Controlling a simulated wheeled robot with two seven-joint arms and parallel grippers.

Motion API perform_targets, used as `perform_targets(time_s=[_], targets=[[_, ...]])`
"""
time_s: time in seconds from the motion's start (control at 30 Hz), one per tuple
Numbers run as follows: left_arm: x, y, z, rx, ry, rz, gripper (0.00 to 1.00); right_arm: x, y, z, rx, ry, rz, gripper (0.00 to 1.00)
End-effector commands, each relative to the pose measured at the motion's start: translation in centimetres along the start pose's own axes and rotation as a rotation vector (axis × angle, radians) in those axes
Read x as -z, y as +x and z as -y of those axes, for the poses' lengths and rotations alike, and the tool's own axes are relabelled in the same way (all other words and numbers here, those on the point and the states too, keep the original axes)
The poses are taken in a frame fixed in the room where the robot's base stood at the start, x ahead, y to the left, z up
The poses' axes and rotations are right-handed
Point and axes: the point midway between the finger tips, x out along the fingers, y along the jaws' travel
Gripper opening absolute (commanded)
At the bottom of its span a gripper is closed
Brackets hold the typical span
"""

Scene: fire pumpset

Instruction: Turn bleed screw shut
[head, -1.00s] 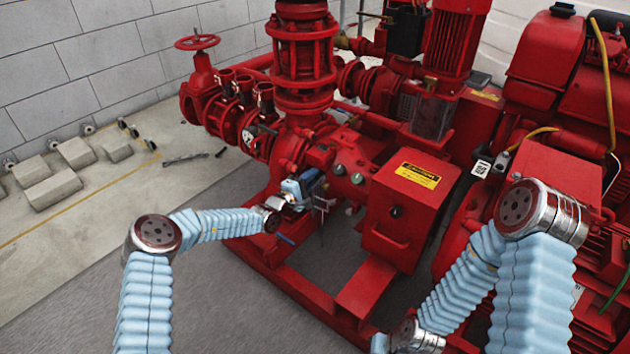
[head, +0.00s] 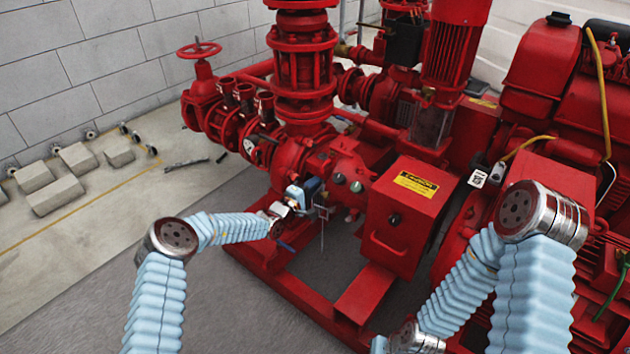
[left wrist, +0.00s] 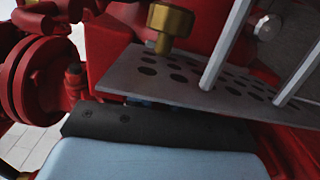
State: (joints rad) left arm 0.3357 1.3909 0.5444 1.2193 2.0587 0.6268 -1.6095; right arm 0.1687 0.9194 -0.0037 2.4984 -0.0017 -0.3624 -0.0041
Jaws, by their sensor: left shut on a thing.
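My left gripper (head: 312,196) is at the front of the red pump casing, beside a small bracket with a thin rod hanging down. It is small in the head view, and its fingertips are hard to make out. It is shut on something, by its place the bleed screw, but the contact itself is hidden. In the left wrist view a brass knob (left wrist: 171,20) stands upright above a grey perforated plate (left wrist: 185,88). The gripper's dark front edge and pale blue body fill the bottom there. My right arm reaches down to the bottom edge of the head view; its fingers are out of view.
A red control box (head: 405,212) with a yellow label stands right of the left gripper. A red handwheel valve (head: 199,50) is at the upper left. Pale bars (left wrist: 228,45) cross the wrist view. Grey floor (head: 235,305) is free at the front left.

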Motion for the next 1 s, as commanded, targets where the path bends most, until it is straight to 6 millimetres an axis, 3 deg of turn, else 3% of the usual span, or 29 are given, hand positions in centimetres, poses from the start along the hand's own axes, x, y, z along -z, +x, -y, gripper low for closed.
perform_targets(time_s=[0.03, 0.17, 0.3, 0.57, 0.6, 0.67, 1.0], targets=[[-0.2, 0.0, -0.8, 0.005, 0.056, 0.002, 0.0, -0.1, -1.6, 0.8, 0.003, -0.004, 0.004, 0.0], [-0.2, 0.0, -0.5, 0.004, 0.222, 0.003, 0.0, -0.4, -2.8, 1.8, 0.011, -0.011, 0.014, 0.0], [-0.1, 0.0, -0.1, 0.002, 0.329, 0.002, 0.0, -0.6, -3.0, 2.1, 0.015, -0.014, 0.018, 0.0], [0.0, 0.0, 0.0, 0.001, 0.338, 0.001, 0.0, -0.6, -2.8, 2.1, 0.016, -0.015, 0.018, 0.0], [0.0, 0.0, 0.0, 0.001, 0.338, 0.001, 0.23, -0.6, -2.8, 2.1, 0.016, -0.015, 0.018, 0.0], [0.0, 0.0, 0.0, 0.001, 0.338, 0.001, 0.32, -0.6, -2.8, 2.1, 0.016, -0.015, 0.018, 0.0], [0.0, -0.3, 0.0, 0.002, 0.336, 0.001, 0.32, -0.6, -2.9, 2.2, 0.016, -0.015, 0.018, 0.0]])
